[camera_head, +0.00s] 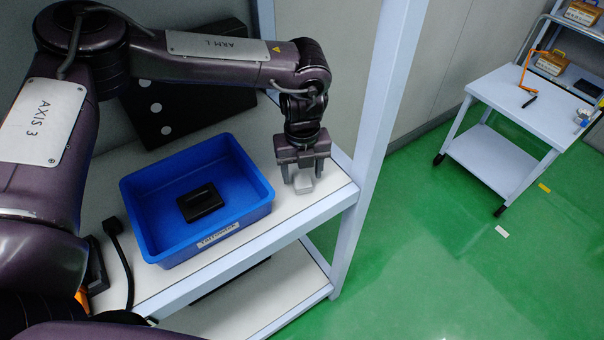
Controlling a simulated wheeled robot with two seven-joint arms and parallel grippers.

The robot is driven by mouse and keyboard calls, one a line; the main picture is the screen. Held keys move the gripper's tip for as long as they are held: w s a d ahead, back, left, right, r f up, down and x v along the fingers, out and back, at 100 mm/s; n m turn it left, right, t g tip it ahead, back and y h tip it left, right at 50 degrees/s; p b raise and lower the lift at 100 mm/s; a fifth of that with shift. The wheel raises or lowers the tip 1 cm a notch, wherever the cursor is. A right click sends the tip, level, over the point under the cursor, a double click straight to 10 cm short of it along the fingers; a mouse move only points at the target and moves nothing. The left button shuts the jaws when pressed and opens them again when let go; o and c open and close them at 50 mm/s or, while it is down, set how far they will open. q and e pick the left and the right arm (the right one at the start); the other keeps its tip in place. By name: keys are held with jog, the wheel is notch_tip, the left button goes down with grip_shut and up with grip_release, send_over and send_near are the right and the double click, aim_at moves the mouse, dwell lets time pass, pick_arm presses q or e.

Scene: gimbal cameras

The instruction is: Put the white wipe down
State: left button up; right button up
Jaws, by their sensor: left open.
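The white wipe (304,184) is a small, pale folded block on the white shelf, right of the blue bin. My left gripper (303,178) points straight down over it, with one finger on each side of the wipe. The fingers are open; whether either one touches the wipe cannot be told. The wipe appears to rest on the shelf surface near its right end. My right gripper is not in view.
A blue bin (254,196) with a black box (200,202) inside stands left of the wipe. A white shelf post (378,110) rises close to the right. A black panel (180,112) leans behind. A white cart (535,105) stands far right on green floor.

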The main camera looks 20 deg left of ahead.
aim_at(302, 179)
pick_arm(q)
notch_tip(302, 179, up, 11)
jog(key=b, duration=0.1)
jog(key=shift+f, duration=0.1)
dwell(0.5)
